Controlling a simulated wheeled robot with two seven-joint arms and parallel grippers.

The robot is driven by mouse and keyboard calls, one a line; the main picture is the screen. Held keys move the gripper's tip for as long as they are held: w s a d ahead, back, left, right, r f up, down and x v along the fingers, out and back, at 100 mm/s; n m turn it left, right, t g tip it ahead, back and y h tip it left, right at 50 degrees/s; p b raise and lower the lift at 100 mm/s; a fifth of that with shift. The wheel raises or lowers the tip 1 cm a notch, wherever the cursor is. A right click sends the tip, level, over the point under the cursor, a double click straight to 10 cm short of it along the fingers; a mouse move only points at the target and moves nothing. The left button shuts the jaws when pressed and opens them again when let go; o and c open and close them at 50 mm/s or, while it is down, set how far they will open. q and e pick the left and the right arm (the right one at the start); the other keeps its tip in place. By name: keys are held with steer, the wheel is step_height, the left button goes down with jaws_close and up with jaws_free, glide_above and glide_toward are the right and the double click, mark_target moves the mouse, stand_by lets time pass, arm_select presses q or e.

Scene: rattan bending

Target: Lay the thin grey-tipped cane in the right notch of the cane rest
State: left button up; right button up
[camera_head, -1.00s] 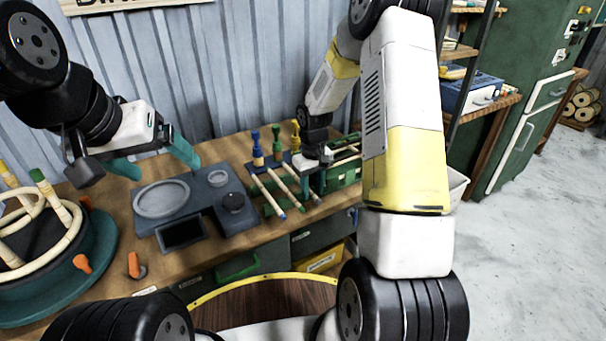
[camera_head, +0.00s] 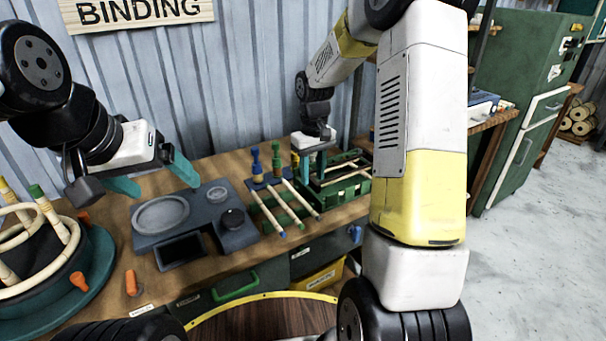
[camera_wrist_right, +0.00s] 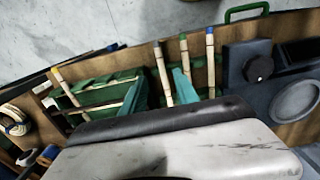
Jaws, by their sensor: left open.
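The cane rest (camera_head: 268,223) is green and stands on the bench right of the dark grey fixture. Three canes lie side by side across it. The thin grey-tipped cane (camera_head: 301,200) is the rightmost, seemingly in the right notch; the notch itself is too small to see clearly. In the right wrist view the cane (camera_wrist_right: 164,80) shows between the teal fingers of my right gripper (camera_wrist_right: 161,80), with gaps on both sides. My right gripper (camera_head: 314,150) is open above the back of the rest and tray. My left gripper (camera_head: 155,180) is open and empty above the dark fixture.
A green tray (camera_head: 345,190) with more canes stands right of the rest. Bottles with coloured tops stand behind it. The dark fixture (camera_head: 232,238) lies to the left, and a round bending form (camera_head: 85,285) with coiled cane stands farther left.

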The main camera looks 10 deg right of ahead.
steer(key=s+r+m+t, duration=0.2)
steer(key=s+r+t, duration=0.1)
steer(key=s+r, duration=1.05)
steer(key=s+a+r+t+y, duration=0.1)
steer(key=s+r, duration=0.1)
steer(key=s, duration=0.3)
steer(key=s+a+r+m+t+y, duration=0.1)
steer(key=s+r+t, duration=0.1)
steer(key=s, duration=0.3)
steer(key=shift+s+r, duration=0.35)
steer(key=shift+s, duration=0.05)
